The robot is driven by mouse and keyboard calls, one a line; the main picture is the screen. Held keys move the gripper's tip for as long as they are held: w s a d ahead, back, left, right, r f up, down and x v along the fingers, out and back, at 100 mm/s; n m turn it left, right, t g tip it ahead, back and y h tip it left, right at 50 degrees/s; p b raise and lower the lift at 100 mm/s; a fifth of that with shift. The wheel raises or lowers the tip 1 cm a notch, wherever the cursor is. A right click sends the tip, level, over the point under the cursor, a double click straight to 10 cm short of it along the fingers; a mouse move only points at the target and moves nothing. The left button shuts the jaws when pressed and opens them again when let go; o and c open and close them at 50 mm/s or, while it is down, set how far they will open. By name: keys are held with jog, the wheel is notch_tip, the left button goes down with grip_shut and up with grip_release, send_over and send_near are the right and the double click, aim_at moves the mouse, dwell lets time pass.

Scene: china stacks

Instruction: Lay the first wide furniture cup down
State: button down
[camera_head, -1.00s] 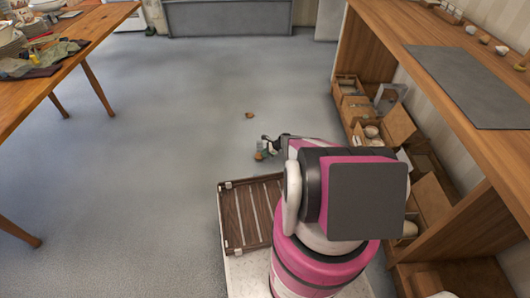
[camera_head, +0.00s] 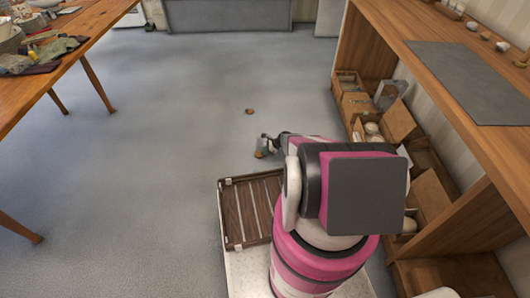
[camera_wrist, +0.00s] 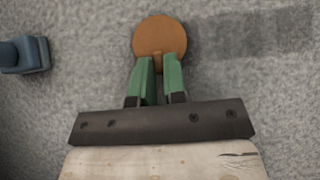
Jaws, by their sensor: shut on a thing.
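A round orange-brown furniture cup (camera_wrist: 160,35) shows in the wrist view, at the tips of the green fingers of my gripper (camera_wrist: 160,62). My gripper is shut on its near edge. In the head view my gripper (camera_head: 263,147) is low over the grey floor, with a small orange patch of the held cup (camera_head: 259,155) at its tip. Whether the held cup touches the floor I cannot tell. A second small brown cup (camera_head: 250,111) lies on the floor a little beyond my gripper, apart from it.
A slatted dark wooden tray (camera_head: 233,215) is left of my arm. A wooden counter (camera_head: 440,90) with open boxes (camera_head: 398,122) beneath it stands on the right. A table (camera_head: 95,25) with dishes is at the far left. The floor between is clear. A blue-grey object (camera_wrist: 24,54) shows left in the wrist view.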

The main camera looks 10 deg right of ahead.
jog(key=shift+f, duration=0.15)
jog(key=c, duration=1.1)
grip_release()
jog(key=v, duration=1.1)
jog(key=s+a+r+n+h, duration=0.3)
jog(key=s+r+n, duration=0.3)
jog(key=r, duration=0.9)
jog(key=s+a+r+n+g+h, duration=0.1)
jog(key=s+a+r+n+h, duration=0.2)
jog(key=s+r, duration=1)
jog(key=s+a+r+n+h, duration=0.2)
jog(key=s+a+r+n, duration=0.4)
jog(key=r, duration=1.2)
jog(key=s+n, duration=0.3)
jog(key=n, duration=0.2)
jog(key=shift+s+a+g+h, duration=0.25)
jog(key=shift+s+g+h, duration=0.1)
jog(key=shift+g+h, duration=0.05)
